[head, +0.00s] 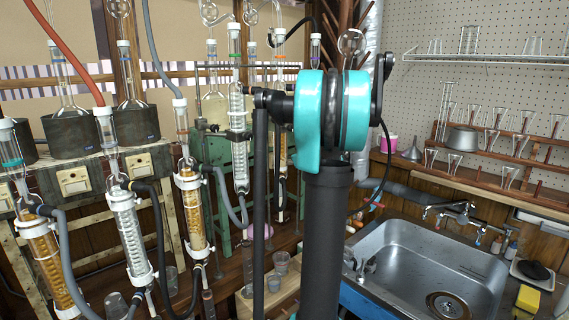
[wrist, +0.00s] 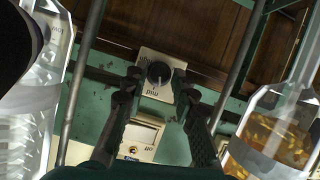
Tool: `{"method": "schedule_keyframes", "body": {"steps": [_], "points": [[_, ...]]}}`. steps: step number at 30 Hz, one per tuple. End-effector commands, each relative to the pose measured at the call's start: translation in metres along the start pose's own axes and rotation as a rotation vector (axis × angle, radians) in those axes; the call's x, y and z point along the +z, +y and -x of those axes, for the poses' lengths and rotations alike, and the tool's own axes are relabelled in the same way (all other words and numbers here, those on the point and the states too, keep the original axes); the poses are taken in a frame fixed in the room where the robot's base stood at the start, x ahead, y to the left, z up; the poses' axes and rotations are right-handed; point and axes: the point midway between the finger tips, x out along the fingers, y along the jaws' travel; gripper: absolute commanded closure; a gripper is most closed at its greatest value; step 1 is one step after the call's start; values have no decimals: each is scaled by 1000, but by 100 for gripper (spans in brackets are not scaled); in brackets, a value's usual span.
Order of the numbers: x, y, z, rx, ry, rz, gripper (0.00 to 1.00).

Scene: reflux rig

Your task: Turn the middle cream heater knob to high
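A cream heater plate (wrist: 150,88) with a round black knob (wrist: 158,73) shows in the upper middle of the wrist view. Small dark lettering runs around the knob, upside down in the picture. A pale mark sits on the knob's lower side, but its exact setting is too small to read surely. My gripper (wrist: 157,80) is open, with one dark finger on each side of the knob in the picture. I see no finger touching it, and cannot tell the depth. I cannot make out this knob or my gripper in the head view.
A clear glass condenser (wrist: 25,125) is close on the left in the wrist view, and a vessel with amber pieces (wrist: 285,120) on the right. A cream switch panel (wrist: 140,137) is below the knob. A sink (head: 425,265) is right in the head view.

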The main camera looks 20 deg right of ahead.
Motion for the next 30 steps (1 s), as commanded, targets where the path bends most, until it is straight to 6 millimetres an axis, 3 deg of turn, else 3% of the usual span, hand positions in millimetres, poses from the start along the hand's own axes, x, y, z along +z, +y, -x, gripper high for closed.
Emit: {"method": "schedule_keyframes", "body": {"steps": [6,11,19,29,30], "points": [[0,0,0,0,0,0,100],[0,1,0,-13,1,-36,100],[0,3,0,-96,1,-233,100],[0,3,0,-105,0,-255,100],[0,3,0,-105,0,-255,74]]}}
